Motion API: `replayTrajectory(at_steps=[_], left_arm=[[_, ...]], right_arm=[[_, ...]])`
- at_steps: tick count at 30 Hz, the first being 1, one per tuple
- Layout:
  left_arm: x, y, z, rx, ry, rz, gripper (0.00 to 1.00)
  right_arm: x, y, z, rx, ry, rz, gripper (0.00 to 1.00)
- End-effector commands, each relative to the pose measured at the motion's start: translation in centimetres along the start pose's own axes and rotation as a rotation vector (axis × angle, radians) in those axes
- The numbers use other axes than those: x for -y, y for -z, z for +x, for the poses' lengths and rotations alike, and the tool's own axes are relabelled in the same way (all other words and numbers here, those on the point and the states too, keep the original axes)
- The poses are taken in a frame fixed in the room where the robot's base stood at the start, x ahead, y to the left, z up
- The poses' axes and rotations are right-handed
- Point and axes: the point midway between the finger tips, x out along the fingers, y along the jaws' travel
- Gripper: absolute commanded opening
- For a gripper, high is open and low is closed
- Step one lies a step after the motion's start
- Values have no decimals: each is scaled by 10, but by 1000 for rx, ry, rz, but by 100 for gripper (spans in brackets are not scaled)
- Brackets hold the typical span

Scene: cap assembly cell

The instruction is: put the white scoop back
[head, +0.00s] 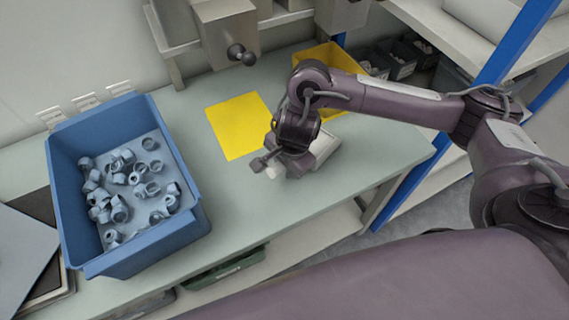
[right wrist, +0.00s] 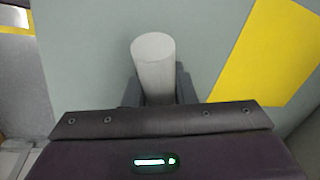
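The white scoop (head: 325,147) is at my right gripper, over the pale green table right of the yellow mat; the gripper and wrist hide part of it in the head view. In the right wrist view its round white handle (right wrist: 154,62) stands up between the dark fingers. My right gripper (head: 273,165) is shut on this handle; it also shows in the right wrist view (right wrist: 160,92). I cannot tell whether the scoop touches the table. My left gripper is not in view.
A yellow mat (head: 238,126) lies flat on the table (head: 215,185). A blue bin (head: 75,235) with several grey caps (head: 120,208) stands at the left. A yellow bin (head: 345,62) is behind my right arm. A beige dispenser with a dark knob (head: 240,54) hangs at the back.

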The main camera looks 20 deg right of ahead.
Motion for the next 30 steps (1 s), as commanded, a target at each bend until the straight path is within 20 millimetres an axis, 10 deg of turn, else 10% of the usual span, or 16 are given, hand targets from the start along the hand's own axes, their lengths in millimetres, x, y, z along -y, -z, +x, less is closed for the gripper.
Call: replayTrajectory(at_steps=[16, 30], left_arm=[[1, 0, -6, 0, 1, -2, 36], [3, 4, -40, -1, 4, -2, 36]], right_arm=[[2, 1, -8, -1, 2, -1, 45], [2, 1, -98, -3, 4, -3, 45]])
